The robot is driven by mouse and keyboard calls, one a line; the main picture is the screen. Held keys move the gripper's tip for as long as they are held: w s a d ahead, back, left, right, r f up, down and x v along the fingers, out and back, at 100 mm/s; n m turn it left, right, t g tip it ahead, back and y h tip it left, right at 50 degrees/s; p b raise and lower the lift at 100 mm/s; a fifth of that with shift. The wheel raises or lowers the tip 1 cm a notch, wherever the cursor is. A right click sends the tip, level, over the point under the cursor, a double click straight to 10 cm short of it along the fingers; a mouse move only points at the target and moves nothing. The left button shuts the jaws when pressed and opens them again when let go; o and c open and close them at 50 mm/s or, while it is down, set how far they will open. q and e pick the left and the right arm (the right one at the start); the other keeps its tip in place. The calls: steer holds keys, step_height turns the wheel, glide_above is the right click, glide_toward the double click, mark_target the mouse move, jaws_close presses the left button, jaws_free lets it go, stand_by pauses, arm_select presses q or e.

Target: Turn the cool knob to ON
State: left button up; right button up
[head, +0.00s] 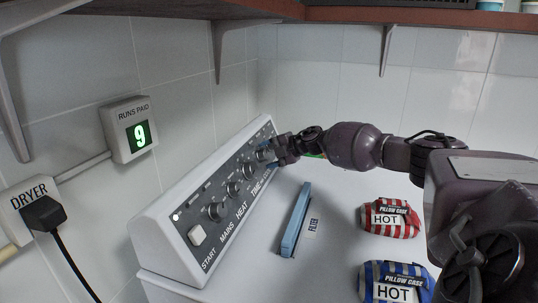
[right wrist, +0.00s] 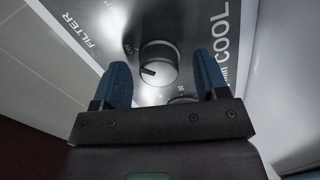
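The dryer's grey control panel (head: 232,190) slopes along the left of the white top, with a row of dark knobs. My right gripper (head: 272,155) is at the panel's far end and covers the knobs there. In the right wrist view its two blue fingers (right wrist: 165,82) are spread, one on each side of a round dark knob (right wrist: 158,64). The COOL label (right wrist: 228,38) is just right of this knob, which appears to be the cool knob. My left gripper is not in view.
A second knob (right wrist: 183,99) is mostly hidden behind the gripper. A blue bar (head: 296,220), a red striped HOT pack (head: 390,232) and a blue striped HOT pack (head: 372,292) lie on the white top. A shelf (head: 420,17) runs overhead; the wall display (head: 138,135) reads 9.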

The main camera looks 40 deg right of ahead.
steer(key=shift+s+r, duration=0.1)
steer(key=p+v, duration=0.2)
steer(key=v, duration=0.8)
steer(key=shift+s+d, duration=0.15)
steer(key=shift+s, duration=0.1)
stand_by(0.3)
